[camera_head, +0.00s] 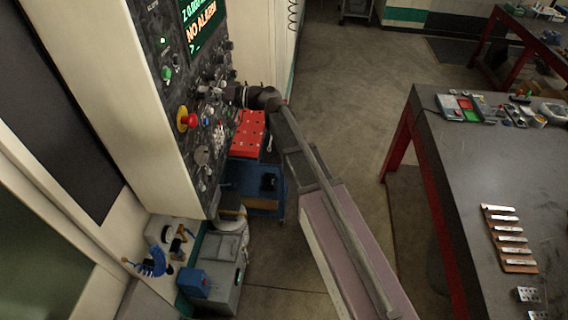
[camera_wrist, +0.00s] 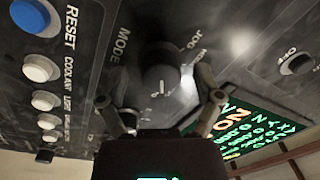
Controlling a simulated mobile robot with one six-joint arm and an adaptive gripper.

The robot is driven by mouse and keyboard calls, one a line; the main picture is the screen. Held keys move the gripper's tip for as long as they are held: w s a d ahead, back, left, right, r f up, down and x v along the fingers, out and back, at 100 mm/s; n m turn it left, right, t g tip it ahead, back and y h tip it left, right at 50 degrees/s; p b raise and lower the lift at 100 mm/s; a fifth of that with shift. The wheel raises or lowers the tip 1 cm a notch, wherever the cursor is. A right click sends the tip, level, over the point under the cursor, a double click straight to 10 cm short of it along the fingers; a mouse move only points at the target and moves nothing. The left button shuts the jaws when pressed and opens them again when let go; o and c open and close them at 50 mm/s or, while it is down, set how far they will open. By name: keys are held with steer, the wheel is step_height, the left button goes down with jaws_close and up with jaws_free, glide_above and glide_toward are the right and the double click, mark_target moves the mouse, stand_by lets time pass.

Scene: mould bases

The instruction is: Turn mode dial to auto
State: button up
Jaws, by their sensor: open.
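The mode dial (camera_wrist: 158,72) is a dark round knob on the black control panel (camera_wrist: 85,75), beside the printed words MODE and JOG. A short white mark shows on its near side, towards the bottom of the wrist view. I cannot read an AUTO label. My gripper (camera_wrist: 160,99) is open, with one finger to the left of the dial and one to the right. I cannot tell whether either finger touches it. In the head view my gripper (camera_head: 236,94) is at the right part of the panel (camera_head: 172,75), and the dial is not clearly distinguishable there.
A blue button (camera_wrist: 31,15), several white buttons (camera_wrist: 42,68) and another knob (camera_wrist: 296,64) surround the dial. A lit screen (camera_wrist: 245,125) is at its right. A red emergency stop (camera_head: 186,120) protrudes from the panel. A red box (camera_head: 248,133) and workbench (camera_head: 490,170) stand further right.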

steer(key=n, duration=0.5)
steer(key=n+p, duration=0.1)
steer(key=n, duration=0.4)
steer(key=shift+r+n+h, duration=0.1)
steer(key=shift+n+h, duration=0.2)
steer(key=shift+n, duration=0.1)
steer(key=d, duration=1.4)
steer(key=s+d+f+m+h+b, duration=0.2)
steer(key=d+f+b, duration=0.1)
steer(key=f, duration=0.4)
steer(key=s+d+f+m+h+b, duration=0.2)
steer(key=d+f+h+b, duration=0.1)
steer(key=f, duration=0.4)
steer(key=s+d+f+m+h+b, duration=0.2)
steer(key=d+f+b, duration=0.1)
steer(key=f, duration=0.5)
steer(key=shift+s+m+h+b, duration=0.4)
steer(key=shift+b, duration=0.2)
steer(key=s+d+f+m+h+b, duration=0.5)
steer(key=d+f+b, duration=0.1)
steer(key=d+f, duration=0.4)
steer(key=s+d+f+m+h+b, duration=0.4)
steer(key=d+f+b, duration=0.3)
steer(key=d+f, duration=0.2)
steer(key=shift+s+d+f+m+g+h, duration=0.3)
steer(key=shift+s+d+f+m+h, duration=0.1)
steer(key=shift+s+f+h, duration=0.2)
